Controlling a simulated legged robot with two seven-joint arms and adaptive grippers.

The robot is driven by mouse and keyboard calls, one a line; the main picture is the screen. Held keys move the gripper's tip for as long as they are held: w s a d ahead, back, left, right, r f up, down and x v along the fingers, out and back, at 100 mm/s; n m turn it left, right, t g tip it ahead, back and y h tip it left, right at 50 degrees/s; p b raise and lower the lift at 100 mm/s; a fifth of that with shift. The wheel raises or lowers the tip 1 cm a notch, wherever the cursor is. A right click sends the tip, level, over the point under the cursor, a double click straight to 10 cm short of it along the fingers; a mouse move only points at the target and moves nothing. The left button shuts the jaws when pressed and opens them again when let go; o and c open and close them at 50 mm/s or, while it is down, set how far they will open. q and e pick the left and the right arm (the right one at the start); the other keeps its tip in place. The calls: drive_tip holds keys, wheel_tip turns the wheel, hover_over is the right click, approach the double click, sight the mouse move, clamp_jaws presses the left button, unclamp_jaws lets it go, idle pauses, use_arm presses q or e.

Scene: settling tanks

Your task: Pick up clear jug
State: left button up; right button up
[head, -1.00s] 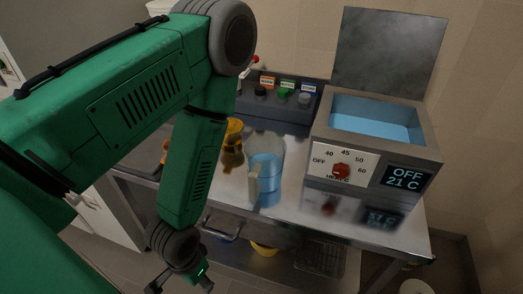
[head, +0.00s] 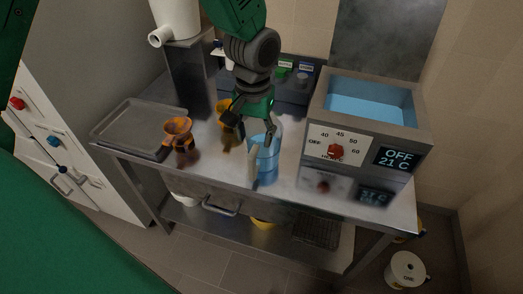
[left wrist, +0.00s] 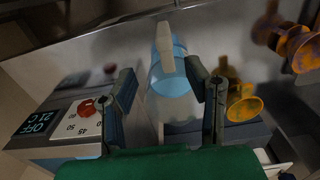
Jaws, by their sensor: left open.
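The clear jug (head: 267,160) stands upright on the steel bench, with blue liquid in it and a pale handle toward the front. My left gripper (head: 256,140) is open and hangs over the jug, its fingers near the jug's rim in the head view. In the left wrist view, the jug (left wrist: 170,75) shows between and beyond the two open fingers of the gripper (left wrist: 163,85). I cannot tell whether a finger touches the jug. My right gripper does not show.
A water bath (head: 318,125) with a red knob stands right of the jug. Orange-yellow funnel-shaped things (head: 178,137) stand to the left, one close behind the gripper. A grey tray (head: 130,125) lies at the far left. Small labelled bottles (head: 283,72) sit at the back.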

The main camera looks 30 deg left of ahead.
sight(255, 153)
use_arm(q)
wheel_tip(255, 153, down, 6)
drive_tip(key=shift+w+a+r, duration=0.1)
drive_tip(key=shift+a+r, duration=0.05)
drive_tip(key=shift+r, duration=0.05)
drive_tip(key=f, duration=0.6)
drive_tip(key=shift+a+f, duration=0.2)
drive_tip(key=shift+a, duration=0.05)
clamp_jaws()
